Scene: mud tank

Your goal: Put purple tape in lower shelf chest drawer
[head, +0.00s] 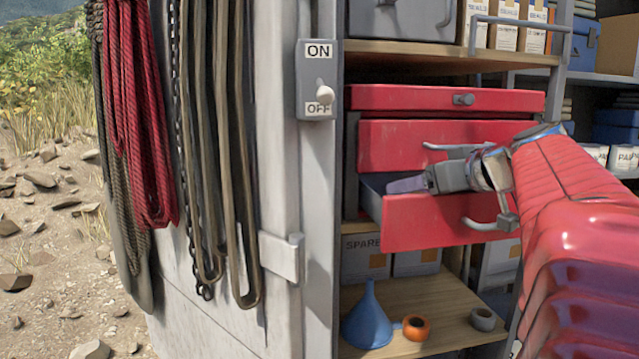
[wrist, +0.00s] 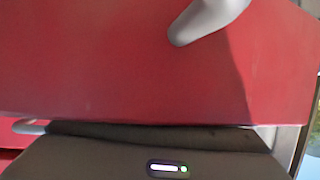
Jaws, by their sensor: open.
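In the head view the red chest (head: 445,98) stands on a shelf. Its lower drawer (head: 440,222) is pulled open and the drawers above it look closed. My gripper (head: 408,185) reaches in from the right, with its end over the open lower drawer. A pale purple shape shows at the gripper's end; I cannot tell whether it is the tape or part of a finger. No purple tape roll is clearly visible, and the drawer's inside is mostly hidden. In the wrist view a red panel with a grey handle (wrist: 207,20) fills the picture; the fingertips are not clearly seen.
Below the chest, a blue funnel (head: 368,318), an orange tape roll (head: 416,328) and a grey roll (head: 483,319) are on the bottom shelf (head: 450,335). A switch box (head: 318,80) is on the post at left. Ropes (head: 140,120) and chains hang further left.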

